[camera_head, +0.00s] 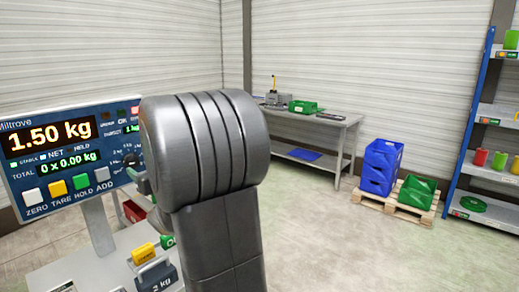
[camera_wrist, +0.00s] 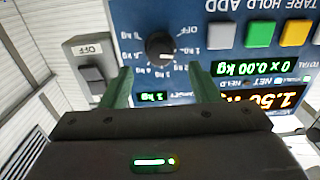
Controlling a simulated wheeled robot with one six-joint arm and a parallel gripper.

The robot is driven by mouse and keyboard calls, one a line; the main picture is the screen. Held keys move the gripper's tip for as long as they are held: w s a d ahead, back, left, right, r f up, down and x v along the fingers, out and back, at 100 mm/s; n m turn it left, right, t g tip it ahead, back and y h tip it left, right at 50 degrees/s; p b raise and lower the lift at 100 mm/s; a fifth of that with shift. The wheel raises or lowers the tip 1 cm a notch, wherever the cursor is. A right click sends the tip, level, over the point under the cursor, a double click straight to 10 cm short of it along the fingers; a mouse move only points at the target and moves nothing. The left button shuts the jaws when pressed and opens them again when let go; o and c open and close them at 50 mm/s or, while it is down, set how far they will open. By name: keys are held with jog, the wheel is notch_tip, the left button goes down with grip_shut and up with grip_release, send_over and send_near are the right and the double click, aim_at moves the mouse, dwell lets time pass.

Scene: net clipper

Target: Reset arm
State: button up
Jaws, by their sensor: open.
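My gripper (camera_wrist: 160,70) is open, with its two green fingers apart in the wrist view. A black rotary knob (camera_wrist: 160,46) on the blue scale panel (camera_wrist: 195,20) shows just beyond and between the fingertips. I cannot tell whether the fingers touch the panel. In the head view my grey arm covers most of the gripper and the right end of the panel. The panel's display (camera_head: 50,134) reads 1.50 kg, with 0 x 0.00 kg below it.
A grey switch box (camera_wrist: 92,62) marked OFF is beside the panel. Weights, one marked 2 kg (camera_head: 158,278), stand below my arm. A workbench (camera_head: 330,122), blue crates (camera_head: 380,165) on a pallet and a shelf rack (camera_head: 485,120) stand farther back. The floor between is clear.

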jog(key=shift+b+v, duration=0.3)
jog(key=shift+v, duration=2.05)
jog(key=shift+d, duration=0.1)
